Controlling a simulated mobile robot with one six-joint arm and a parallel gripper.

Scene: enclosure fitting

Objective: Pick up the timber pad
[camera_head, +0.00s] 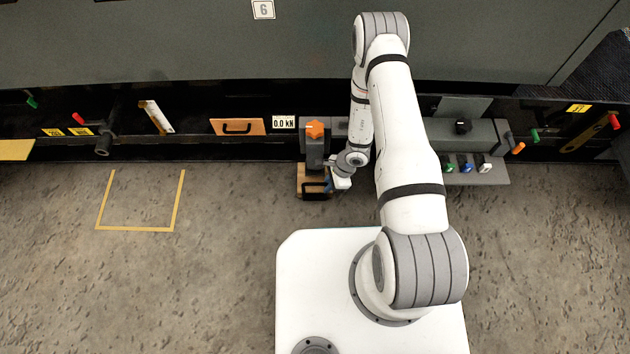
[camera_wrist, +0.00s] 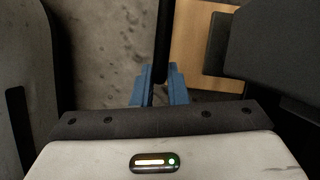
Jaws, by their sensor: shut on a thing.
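The timber pad (camera_head: 303,170) is a brown wooden block with a black bar handle (camera_head: 315,189). It sits at the foot of the dark machine front, under a dark grey block with an orange knob. My gripper (camera_head: 328,184) is at the right end of that handle. In the wrist view, the blue fingers (camera_wrist: 159,88) are shut on the black handle bar, and the wood of the pad (camera_wrist: 194,50) shows to the right. A dark part covers much of the pad there. I cannot tell whether the pad touches the floor or the block above.
The orange knob (camera_head: 315,129) and its dark block stand right above the pad. Another wooden piece with a black handle (camera_head: 223,127) is at the left. A ledge (camera_head: 490,175) with small coloured knobs is at the right. A yellow floor outline (camera_head: 134,229) encloses bare floor.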

